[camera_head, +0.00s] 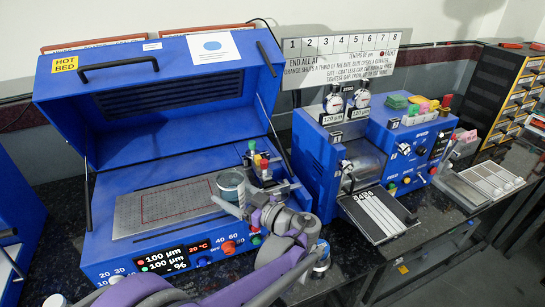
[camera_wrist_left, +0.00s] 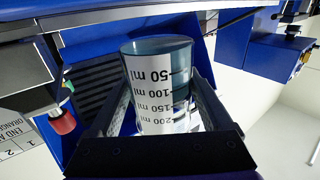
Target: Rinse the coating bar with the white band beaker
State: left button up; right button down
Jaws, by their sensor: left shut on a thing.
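My left gripper (camera_head: 236,205) is shut on a beaker (camera_head: 230,183), held above the right end of the plate of the open blue unit. In the left wrist view the beaker (camera_wrist_left: 160,90) sits between both fingers of the gripper (camera_wrist_left: 160,110). It has a white band with dark ml marks from 50 to 200 and a teal-grey end. Its contents cannot be made out. I cannot pick out the coating bar with certainty; the beaker and arm cover part of the area. My right gripper is not in view.
The blue unit's lid (camera_head: 170,85) stands open behind its flat plate (camera_head: 150,208). Small coloured-top items (camera_head: 258,160) stand right of the plate. A second blue machine (camera_head: 350,140) with dials and a striped tray (camera_head: 378,212) stands further right. Drawers (camera_head: 515,90) are at the far right.

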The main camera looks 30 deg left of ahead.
aim_at(240, 174)
pick_arm(q)
jog(key=shift+w+r+m, duration=0.15)
jog(key=shift+m, duration=0.15)
jog(key=shift+w+d+r+m, duration=0.1)
jog(key=shift+w+r+m, duration=0.3)
jog(key=shift+m, duration=0.45)
jog(key=shift+w+d+r+m, duration=0.1)
jog(key=shift+w+r+m, duration=0.25)
jog(key=shift+m, duration=0.5)
jog(key=shift+w+d+r+m, duration=0.1)
jog(key=shift+w+r+m, duration=0.4)
jog(key=shift+m, duration=0.45)
jog(key=shift+w+d+r+m, duration=0.1)
jog(key=shift+w+r+m, duration=0.4)
jog(key=shift+m, duration=0.45)
jog(key=shift+r+m+t+y+b, duration=0.15)
jog(key=shift+r+m, duration=0.45)
jog(key=shift+m, duration=0.5)
jog(key=shift+r+m+t+y+b, duration=0.15)
jog(key=shift+r+m, duration=0.4)
jog(key=shift+m, duration=0.55)
dwell(1.9)
